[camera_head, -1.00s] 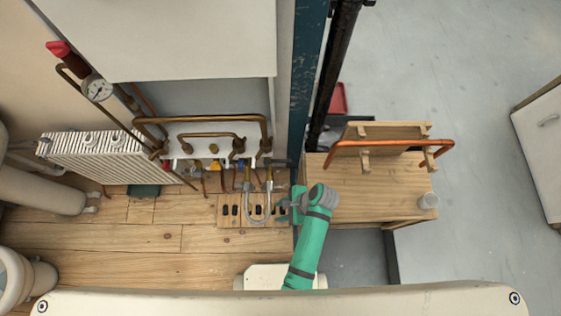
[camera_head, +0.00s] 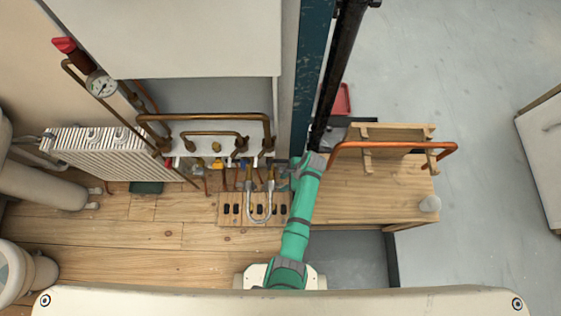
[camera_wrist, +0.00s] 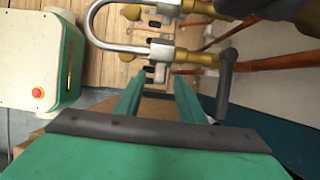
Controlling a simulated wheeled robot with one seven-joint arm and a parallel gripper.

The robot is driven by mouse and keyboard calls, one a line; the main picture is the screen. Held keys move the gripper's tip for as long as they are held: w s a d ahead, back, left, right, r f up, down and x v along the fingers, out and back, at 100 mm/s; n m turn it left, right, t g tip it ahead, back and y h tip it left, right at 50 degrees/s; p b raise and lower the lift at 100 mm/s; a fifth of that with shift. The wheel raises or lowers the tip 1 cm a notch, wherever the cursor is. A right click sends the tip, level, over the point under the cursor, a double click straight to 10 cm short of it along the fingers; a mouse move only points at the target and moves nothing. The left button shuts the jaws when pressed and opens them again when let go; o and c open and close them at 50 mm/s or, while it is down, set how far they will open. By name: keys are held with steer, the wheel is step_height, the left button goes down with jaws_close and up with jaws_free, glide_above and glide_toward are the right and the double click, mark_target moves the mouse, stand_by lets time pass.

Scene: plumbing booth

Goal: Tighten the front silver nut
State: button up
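A grey U-shaped hose (camera_head: 260,219) hangs below the pipework in the head view, with its two ends at brass fittings. In the wrist view the hose (camera_wrist: 96,30) ends in a silver nut (camera_wrist: 162,51) against a brass fitting (camera_wrist: 197,58). A second silver nut (camera_wrist: 166,8) shows at the top edge. My gripper (camera_wrist: 159,86) is open, its two green fingers apart and pointing towards the nearer nut. Nothing is visibly held. The nut appears beyond the fingertips; I cannot tell how far. In the head view my arm hides most of the gripper.
A dark lever (camera_wrist: 226,85) stands right of the fingers, close to the brass fitting. Copper pipes (camera_wrist: 262,65) run behind it. A blue post (camera_head: 307,85) and a wooden bench (camera_head: 375,190) stand right of the pipework. A slotted wooden block (camera_head: 228,197) is under the hose.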

mark_target(282, 185)
steer(key=shift+x, duration=1.5)
steer(key=shift+w+a, duration=0.15)
steer(key=shift+a, duration=0.05)
steer(key=shift+w, duration=0.1)
steer(key=c, duration=0.5)
steer(key=shift+a, duration=0.15)
jaws_close()
steer(key=shift+s+d+f+y, duration=0.2)
steer(key=shift+d+y, duration=0.3)
steer(key=shift+d, duration=0.1)
steer(key=shift+f+y, duration=0.15)
steer(key=shift+y, duration=0.15)
steer(key=shift+s+a, duration=0.1)
